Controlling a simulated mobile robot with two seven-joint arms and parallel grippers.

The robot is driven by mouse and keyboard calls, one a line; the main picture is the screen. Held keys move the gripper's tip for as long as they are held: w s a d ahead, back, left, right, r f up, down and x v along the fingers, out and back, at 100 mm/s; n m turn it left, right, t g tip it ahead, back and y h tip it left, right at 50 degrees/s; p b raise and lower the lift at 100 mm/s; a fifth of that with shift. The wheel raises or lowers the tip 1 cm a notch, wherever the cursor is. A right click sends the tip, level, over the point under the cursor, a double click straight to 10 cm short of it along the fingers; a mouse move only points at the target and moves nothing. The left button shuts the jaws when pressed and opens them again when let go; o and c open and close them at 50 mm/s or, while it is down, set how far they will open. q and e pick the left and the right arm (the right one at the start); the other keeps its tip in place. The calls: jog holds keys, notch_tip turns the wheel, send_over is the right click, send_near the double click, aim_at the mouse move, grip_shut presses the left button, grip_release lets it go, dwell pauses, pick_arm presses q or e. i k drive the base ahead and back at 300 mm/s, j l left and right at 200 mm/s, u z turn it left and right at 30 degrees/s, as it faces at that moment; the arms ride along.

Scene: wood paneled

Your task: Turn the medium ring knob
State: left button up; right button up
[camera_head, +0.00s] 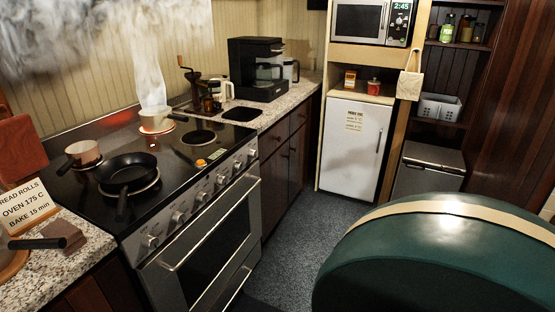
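The stove (170,195) stands at left with a black glass top and a steel front. I cannot read the knob labels, so I cannot tell which is the medium ring knob. A black frying pan (125,169) sits on the front left ring. A small pan (83,153) and a steaming pot (156,120) stand behind it. The ring (198,137) at right is bare. Neither gripper is in view.
A large dark green rounded shape with a cream band (460,207) fills the lower right. The grey floor (285,245) is clear between it and the oven door (215,250). A coffee maker (256,68) stands on the far counter. Smoke (90,35) hangs at upper left.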

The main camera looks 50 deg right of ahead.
aim_at(238, 165)
jog(key=z, duration=1.4)
jog(key=i+l+u, duration=0.2)
jog(key=u, duration=0.25)
jog(key=i+l+u, duration=0.15)
jog(key=l+u, duration=0.25)
jog(key=i+l+u, duration=0.1)
jog(key=l, duration=0.25)
jog(key=i+l+u, duration=0.1)
jog(key=l, duration=0.2)
jog(key=i+l+u, duration=0.1)
jog(key=l, duration=0.25)
jog(key=i+l, duration=0.1)
jog(key=l, duration=0.5)
jog(key=i+l, duration=0.15)
jog(key=l, duration=0.45)
jog(key=i+l+u, duration=0.1)
jog(key=l, duration=0.45)
jog(key=i+l, duration=0.15)
jog(key=l, duration=0.45)
jog(key=i+l, duration=0.1)
jog(key=l, duration=0.5)
jog(key=i+l+u, duration=0.1)
jog(key=l, duration=0.5)
